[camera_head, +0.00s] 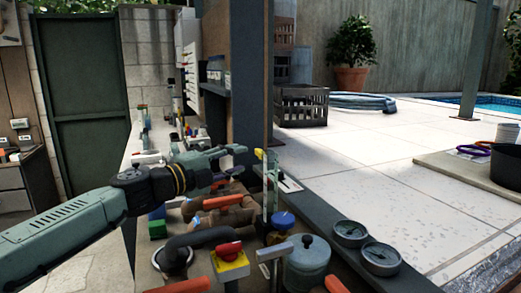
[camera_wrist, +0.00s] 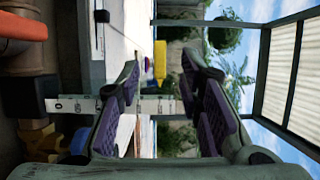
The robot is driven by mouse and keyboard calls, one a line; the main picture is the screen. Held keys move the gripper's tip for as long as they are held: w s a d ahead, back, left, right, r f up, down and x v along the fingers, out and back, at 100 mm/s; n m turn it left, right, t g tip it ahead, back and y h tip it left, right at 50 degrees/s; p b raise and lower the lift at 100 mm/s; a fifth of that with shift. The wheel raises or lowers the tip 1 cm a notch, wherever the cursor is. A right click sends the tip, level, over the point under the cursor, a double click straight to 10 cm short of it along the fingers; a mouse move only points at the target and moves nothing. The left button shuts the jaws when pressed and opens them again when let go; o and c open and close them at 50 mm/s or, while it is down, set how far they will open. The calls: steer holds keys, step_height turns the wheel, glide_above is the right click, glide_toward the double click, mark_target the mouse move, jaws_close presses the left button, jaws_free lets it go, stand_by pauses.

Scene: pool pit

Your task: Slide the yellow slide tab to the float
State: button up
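The yellow slide tab (camera_head: 258,154) is near the top of a thin upright gauge (camera_head: 269,190) in the head view. In the wrist view the yellow tab (camera_wrist: 160,60) shows between the fingertips, beyond them. My gripper (camera_head: 237,162) is just left of the gauge, its fingers pointing toward the tab. In the wrist view my gripper (camera_wrist: 167,78) is open, with purple pads apart and nothing held. A white marked scale (camera_wrist: 130,105) passes across the view behind the fingers.
Pipes with orange handles (camera_head: 222,202), a red-knobbed yellow box (camera_head: 230,262), a blue-capped valve (camera_head: 283,221) and a grey canister (camera_head: 308,262) crowd the area below. Two round gauges (camera_head: 380,258) lie on the ledge.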

mark_target(256, 153)
steer(key=p+x, duration=0.2)
steer(key=x, duration=0.6)
steer(key=shift+w+d, duration=0.15)
steer(key=shift+d, duration=0.05)
steer(key=shift+c, duration=0.5)
jaws_close()
